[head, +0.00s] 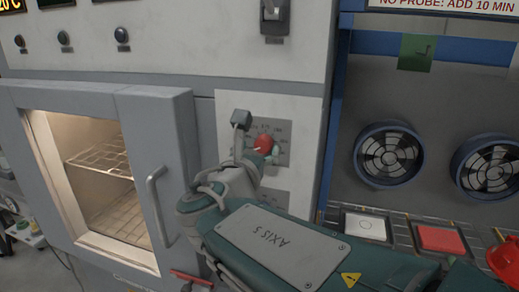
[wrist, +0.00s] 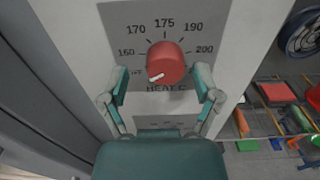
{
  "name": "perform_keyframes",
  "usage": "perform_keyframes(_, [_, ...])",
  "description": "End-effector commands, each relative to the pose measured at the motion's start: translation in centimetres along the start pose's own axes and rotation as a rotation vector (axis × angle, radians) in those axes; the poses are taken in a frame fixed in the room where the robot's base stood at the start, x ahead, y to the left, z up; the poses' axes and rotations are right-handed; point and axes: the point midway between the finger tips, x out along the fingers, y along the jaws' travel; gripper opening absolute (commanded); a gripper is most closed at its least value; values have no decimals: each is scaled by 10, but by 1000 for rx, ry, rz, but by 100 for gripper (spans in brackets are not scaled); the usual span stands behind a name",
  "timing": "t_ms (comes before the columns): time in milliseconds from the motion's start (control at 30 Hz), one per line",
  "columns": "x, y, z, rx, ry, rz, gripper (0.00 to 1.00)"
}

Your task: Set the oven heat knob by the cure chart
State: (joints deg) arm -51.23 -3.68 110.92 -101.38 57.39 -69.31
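The oven heat knob (wrist: 166,60) is red and round, on a grey dial plate (wrist: 121,22) marked HEAT C. Its scale includes 160, 170, 175, 190 and 200. Its white pointer mark points to the lower left, below the 160 label; the label there is unclear. My gripper (wrist: 162,80) is open, with a green finger on each side of the knob and visible gaps. I cannot tell how deep the fingertips reach. In the head view the knob (head: 263,143) is partly covered by my gripper (head: 257,150).
The lit oven (head: 105,185) is at left, its door handle (head: 160,205) jutting out close to my arm. A sign (head: 445,5) at top right reads NO PROBE: ADD 10 MIN. Right of the panel are fans (head: 390,155) and a rack with coloured pieces (head: 440,238).

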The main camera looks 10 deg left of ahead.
Motion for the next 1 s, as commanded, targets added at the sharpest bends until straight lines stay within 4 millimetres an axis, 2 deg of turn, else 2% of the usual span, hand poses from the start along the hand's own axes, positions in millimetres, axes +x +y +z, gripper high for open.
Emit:
perform_keyframes(200, [0,2,0,-1,-1,0,81])
perform_keyframes(267, [0,4,0,-2,-1,-1,54])
perform_keyframes(300, [0,4,0,-2,-1,-1,36])
perform_keyframes(367, [0,4,-1,-2,-1,-1,9])
perform_keyframes(400, [0,4,-1,-2,-1,-2,0])
perform_keyframes(733, [0,5,-1,13,0,2,0])
perform_keyframes(1000, [0,5,-2,137,1,1,0])
